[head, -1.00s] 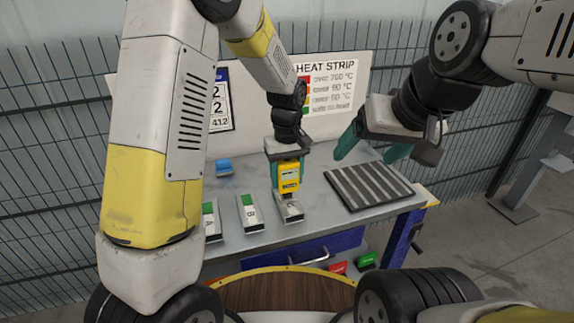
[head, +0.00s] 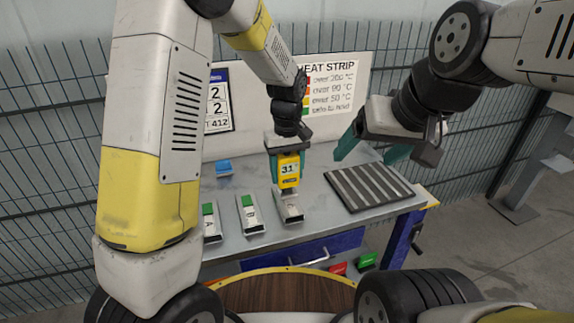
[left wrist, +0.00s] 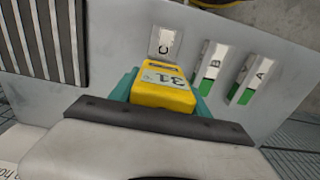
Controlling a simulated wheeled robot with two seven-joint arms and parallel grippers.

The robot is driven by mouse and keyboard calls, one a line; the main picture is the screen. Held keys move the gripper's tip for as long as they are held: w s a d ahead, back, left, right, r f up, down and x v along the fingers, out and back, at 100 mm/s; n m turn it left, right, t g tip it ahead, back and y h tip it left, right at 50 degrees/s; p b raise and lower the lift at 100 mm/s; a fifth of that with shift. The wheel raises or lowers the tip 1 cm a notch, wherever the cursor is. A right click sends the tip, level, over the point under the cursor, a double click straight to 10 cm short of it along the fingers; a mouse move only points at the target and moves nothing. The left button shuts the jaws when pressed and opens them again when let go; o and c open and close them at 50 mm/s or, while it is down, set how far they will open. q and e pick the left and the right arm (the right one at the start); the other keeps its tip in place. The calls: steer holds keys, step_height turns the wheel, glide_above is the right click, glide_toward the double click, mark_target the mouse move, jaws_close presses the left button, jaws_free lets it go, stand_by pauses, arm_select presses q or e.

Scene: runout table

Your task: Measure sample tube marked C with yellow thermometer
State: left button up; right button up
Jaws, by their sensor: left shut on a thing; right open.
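The yellow thermometer (head: 289,172) is held in my left gripper (head: 288,167), which is shut on it. Its display reads 31; it also shows in the left wrist view (left wrist: 163,88). Its lower end is over sample tube C (head: 291,212); I cannot tell whether they touch. The letter C shows on the tube's label in the left wrist view (left wrist: 165,42), and the thermometer hides part of this tube. Sample tubes B (head: 250,215) and A (head: 211,222) lie to its left, each with a green band. My right gripper (head: 371,153) is open and empty above the table's right side.
A dark striped rack (head: 368,185) lies at the table's right. A blue object (head: 224,168) sits at the back left. The heat strip board (head: 335,75) stands behind. Red (head: 338,268) and green (head: 367,260) items are below the tabletop.

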mark_target(287, 157)
arm_select(q)
steer(key=shift+r, duration=2.45)
